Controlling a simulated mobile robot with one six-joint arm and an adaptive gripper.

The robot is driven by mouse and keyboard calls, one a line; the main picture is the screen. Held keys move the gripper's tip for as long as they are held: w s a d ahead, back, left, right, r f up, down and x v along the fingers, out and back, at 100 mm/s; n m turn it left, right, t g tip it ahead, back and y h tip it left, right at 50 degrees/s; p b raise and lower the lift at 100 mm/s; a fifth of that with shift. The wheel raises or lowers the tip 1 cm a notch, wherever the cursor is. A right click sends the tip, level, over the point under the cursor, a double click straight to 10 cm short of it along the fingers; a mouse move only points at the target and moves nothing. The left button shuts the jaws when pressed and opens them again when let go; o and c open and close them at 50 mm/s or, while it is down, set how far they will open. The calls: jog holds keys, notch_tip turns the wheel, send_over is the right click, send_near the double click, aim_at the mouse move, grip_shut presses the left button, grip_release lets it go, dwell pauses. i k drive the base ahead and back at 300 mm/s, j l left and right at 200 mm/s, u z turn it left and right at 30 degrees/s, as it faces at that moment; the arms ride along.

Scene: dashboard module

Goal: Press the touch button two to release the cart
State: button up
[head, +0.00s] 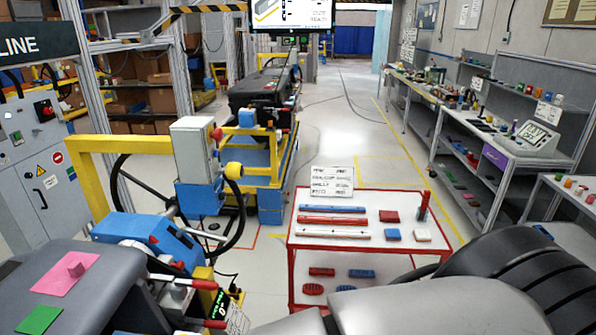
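A grey control box (194,150) stands upright at left centre, above a blue bracket (200,198). A red knob (217,134) and a round yellow knob (233,171) stick out from its right side. I cannot tell which part is touch button two; no label for it is readable. A blue and yellow cart (270,178) stands behind the box and carries a black dashboard module (262,90). A nearer blue and yellow fixture (145,235) fills the lower left. My gripper is not in view.
A red-framed white table (345,250) with coloured parts stands at centre right. A black steering wheel (238,225) is beside the control box. A grey cabinet (30,150) is at the left, workbenches (505,150) at the right. The floor between is open.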

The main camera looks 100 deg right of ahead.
aim_at(233, 170)
jog(key=z, duration=3.1)
